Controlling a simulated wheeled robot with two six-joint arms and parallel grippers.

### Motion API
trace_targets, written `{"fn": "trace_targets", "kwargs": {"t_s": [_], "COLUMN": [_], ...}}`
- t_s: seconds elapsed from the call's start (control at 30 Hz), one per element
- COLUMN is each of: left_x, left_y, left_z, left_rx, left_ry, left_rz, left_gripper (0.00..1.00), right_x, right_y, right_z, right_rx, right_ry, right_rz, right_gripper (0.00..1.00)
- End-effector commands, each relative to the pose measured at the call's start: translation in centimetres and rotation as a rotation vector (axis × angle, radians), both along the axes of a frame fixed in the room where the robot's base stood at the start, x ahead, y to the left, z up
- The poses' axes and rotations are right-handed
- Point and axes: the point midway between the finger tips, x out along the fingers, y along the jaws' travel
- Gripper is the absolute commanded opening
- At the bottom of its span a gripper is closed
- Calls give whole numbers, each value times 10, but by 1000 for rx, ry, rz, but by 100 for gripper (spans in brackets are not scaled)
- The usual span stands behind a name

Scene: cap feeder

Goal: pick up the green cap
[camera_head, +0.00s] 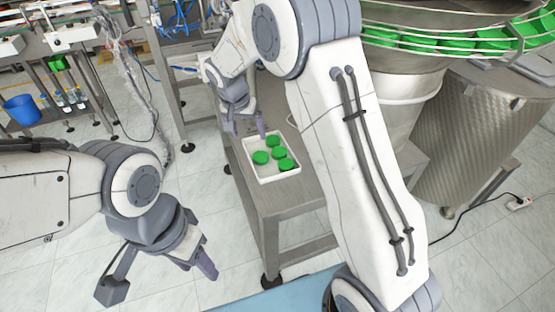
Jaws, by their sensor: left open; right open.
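Several green caps lie in a white tray: one at the left (260,157), one at the back (273,141), one in the middle (279,152) and one at the front right (286,164). The white tray (262,179) stands on a metal table. My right gripper (247,127) is open and empty at the back left edge of the tray, its fingers pointing down. It looks to be above the tray, but its exact height is hard to tell. My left gripper (203,262) is open and empty, low at the left of the table, away from the tray.
The metal table (290,199) has bare room in front of the tray. A large round feeder (405,90) with green caps on its rail stands at the right. A blue bucket (21,110) stands on a shelf at the far left.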

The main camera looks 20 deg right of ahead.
Motion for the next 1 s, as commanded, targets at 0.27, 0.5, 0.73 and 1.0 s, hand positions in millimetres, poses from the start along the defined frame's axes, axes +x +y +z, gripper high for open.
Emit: {"fn": "trace_targets", "kwargs": {"t_s": [0.27,0.5,0.73,1.0], "left_x": [0,0,0,0], "left_y": [0,0,0,0], "left_z": [-42,-38,-36,-25], "left_rx": [0,-1,-1,-1], "left_ry": [0,-1,-1,-1], "left_rz": [-1,-1,-1,0], "left_gripper": [50,50,50,50], "right_x": [79,91,96,97], "right_y": [-86,-106,-112,-120], "right_z": [-100,-131,-154,-186], "right_rx": [-28,-30,-29,-30], "right_ry": [-111,-125,-126,-123], "right_rz": [-347,-392,-390,-389], "right_gripper": [88,88,88,88]}}
